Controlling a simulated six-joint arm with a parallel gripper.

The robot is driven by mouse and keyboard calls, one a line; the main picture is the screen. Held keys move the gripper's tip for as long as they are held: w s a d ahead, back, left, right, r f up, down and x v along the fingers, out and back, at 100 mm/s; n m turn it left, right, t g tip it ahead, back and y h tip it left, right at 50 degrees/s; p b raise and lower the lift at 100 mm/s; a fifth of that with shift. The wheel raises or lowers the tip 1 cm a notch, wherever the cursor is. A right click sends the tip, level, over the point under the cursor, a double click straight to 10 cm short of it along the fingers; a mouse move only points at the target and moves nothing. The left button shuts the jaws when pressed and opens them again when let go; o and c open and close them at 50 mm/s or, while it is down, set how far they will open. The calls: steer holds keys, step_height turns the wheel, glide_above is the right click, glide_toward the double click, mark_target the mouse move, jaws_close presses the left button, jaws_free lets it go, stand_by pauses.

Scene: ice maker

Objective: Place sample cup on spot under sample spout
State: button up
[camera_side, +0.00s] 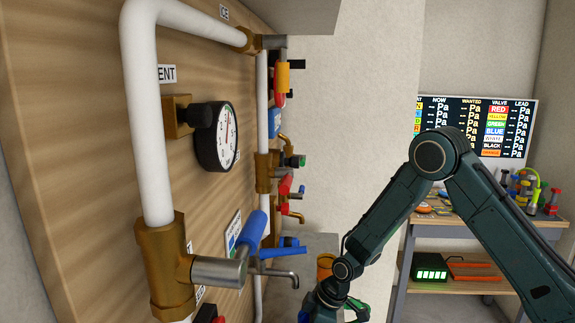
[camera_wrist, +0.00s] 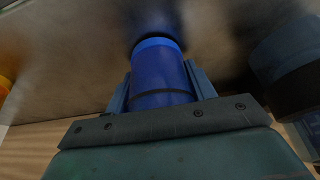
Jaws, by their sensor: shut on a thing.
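My gripper (camera_wrist: 160,88) is shut on a blue cup (camera_wrist: 160,74), which sits between its two fingers in the wrist view. The cup has a lighter blue rim band. In the side view my gripper is low in the picture, partly cut off by the bottom edge, and a sliver of blue (camera_side: 303,316) shows beside it. A grey bent spout (camera_side: 284,274) with a blue lever (camera_side: 248,234) reaches out from the wooden panel, nearest the camera. Smaller brass spouts (camera_side: 292,216) stick out further back. I cannot tell which is the sample spout; the spot under it is not clearly visible.
In the wrist view a large dark cylinder (camera_wrist: 292,52) is close on the right. White pipes and a gauge (camera_side: 216,136) project from the panel. A cart (camera_side: 455,233) stands at the right.

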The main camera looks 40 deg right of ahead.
mark_target(299, 319)
steer(key=shift+w+a, duration=1.35)
steer(key=shift+a, duration=0.05)
steer(key=shift+f, duration=0.1)
steer(key=shift+f, duration=0.1)
steer(key=o, duration=1)
steer(key=shift+s+d+r, duration=0.1)
steer(key=shift+d+r, duration=0.05)
steer(key=shift+r, duration=0.35)
steer(key=shift+s+d+r, duration=0.15)
steer(key=shift+d+r, duration=0.05)
steer(key=shift+r, duration=0.05)
steer(key=s+d, duration=0.8)
steer(key=shift+s+d+f, duration=0.1)
steer(key=shift+s+d, duration=0.05)
steer(key=shift+s, duration=0.05)
